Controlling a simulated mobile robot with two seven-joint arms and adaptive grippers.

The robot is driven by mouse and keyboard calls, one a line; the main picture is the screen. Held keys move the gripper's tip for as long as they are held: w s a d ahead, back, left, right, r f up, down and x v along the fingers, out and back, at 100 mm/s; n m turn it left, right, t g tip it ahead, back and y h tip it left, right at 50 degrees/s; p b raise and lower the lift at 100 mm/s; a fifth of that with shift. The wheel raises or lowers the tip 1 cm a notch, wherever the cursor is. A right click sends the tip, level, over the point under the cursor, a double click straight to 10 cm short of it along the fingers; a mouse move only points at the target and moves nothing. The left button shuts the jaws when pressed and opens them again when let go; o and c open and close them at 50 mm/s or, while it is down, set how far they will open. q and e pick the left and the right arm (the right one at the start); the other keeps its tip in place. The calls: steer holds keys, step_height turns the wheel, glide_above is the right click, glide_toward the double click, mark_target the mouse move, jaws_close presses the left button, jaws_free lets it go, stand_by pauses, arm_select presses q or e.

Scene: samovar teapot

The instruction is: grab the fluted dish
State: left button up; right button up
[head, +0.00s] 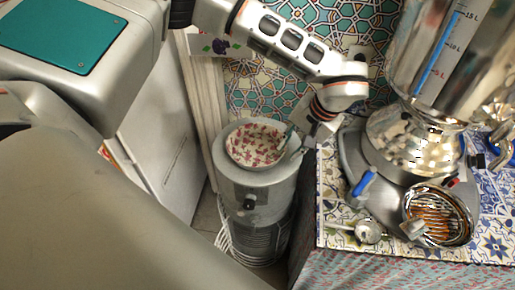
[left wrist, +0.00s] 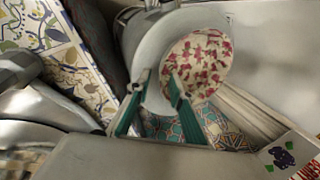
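The fluted dish (head: 257,145), pale with red flower patterns, sits upright on the round grey top of a cylindrical stand (head: 257,190). In the left wrist view the dish (left wrist: 203,58) is at upper centre right. My left gripper (head: 290,142) reaches down at the right side of the dish in the head view. In the left wrist view its two teal fingers (left wrist: 158,86) are apart, with one fingertip overlapping the dish's near rim and the other outside it. Whether they touch the dish I cannot tell. My right gripper is in neither view.
A large metal samovar (head: 425,130) stands on a tiled table (head: 475,225) to the right. A ribbed metal bowl (head: 440,212) and a small metal piece (head: 368,232) lie in front of it. A tiled wall is behind the stand, a white cabinet (head: 165,130) to its left.

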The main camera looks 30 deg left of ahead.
arm_select(q)
steer(key=x, duration=0.4)
steer(key=shift+a+f, duration=0.3)
steer(key=shift+f, duration=0.05)
jaws_close()
steer(key=shift+r, duration=0.1)
